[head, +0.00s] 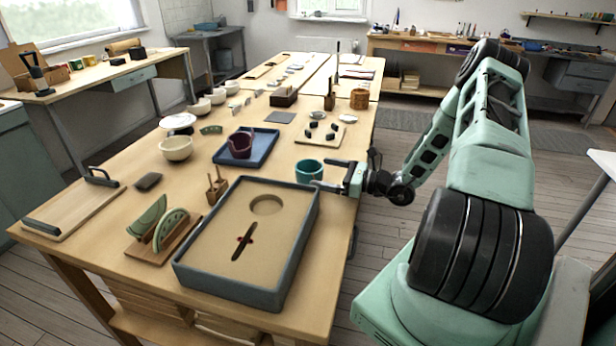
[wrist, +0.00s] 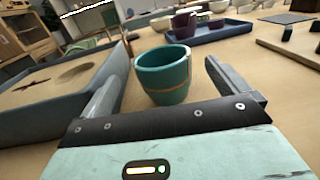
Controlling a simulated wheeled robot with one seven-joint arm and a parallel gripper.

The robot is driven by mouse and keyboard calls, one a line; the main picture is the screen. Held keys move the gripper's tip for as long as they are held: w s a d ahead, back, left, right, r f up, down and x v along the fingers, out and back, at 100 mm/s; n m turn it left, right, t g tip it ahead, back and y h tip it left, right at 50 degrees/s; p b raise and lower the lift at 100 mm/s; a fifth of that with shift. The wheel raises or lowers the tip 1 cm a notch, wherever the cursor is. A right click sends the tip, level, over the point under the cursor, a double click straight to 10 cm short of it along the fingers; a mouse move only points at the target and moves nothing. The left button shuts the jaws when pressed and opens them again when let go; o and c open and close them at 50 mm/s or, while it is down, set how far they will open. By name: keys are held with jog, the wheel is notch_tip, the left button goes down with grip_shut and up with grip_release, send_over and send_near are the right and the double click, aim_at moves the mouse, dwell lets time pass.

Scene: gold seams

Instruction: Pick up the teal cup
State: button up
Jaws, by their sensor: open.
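The teal cup (head: 308,170) stands upright on the wooden table, just beyond the far right corner of the grey-rimmed sand tray. My gripper (head: 335,176) is low over the table at the cup's right side in the head view. In the wrist view the cup (wrist: 163,75) stands ahead, between the two spread fingers of my gripper (wrist: 165,85). The fingers are open, with a visible gap between the cup and the right finger. A thin gold line runs down the cup's side.
The sand tray (head: 185,276) lies close to the left finger. A blue tray (head: 262,157) with a dark purple cup (head: 240,146) stands behind the teal cup. A board with dark pieces (head: 337,140) lies beyond. A cream bowl (head: 175,150) stands further left.

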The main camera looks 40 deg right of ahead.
aim_at(311, 169)
jog(key=p+x, duration=0.1)
jog(key=x, duration=0.4)
jog(key=shift+w+d+f, duration=0.1)
jog(key=shift+w+d, duration=0.05)
jog(key=c, duration=1)
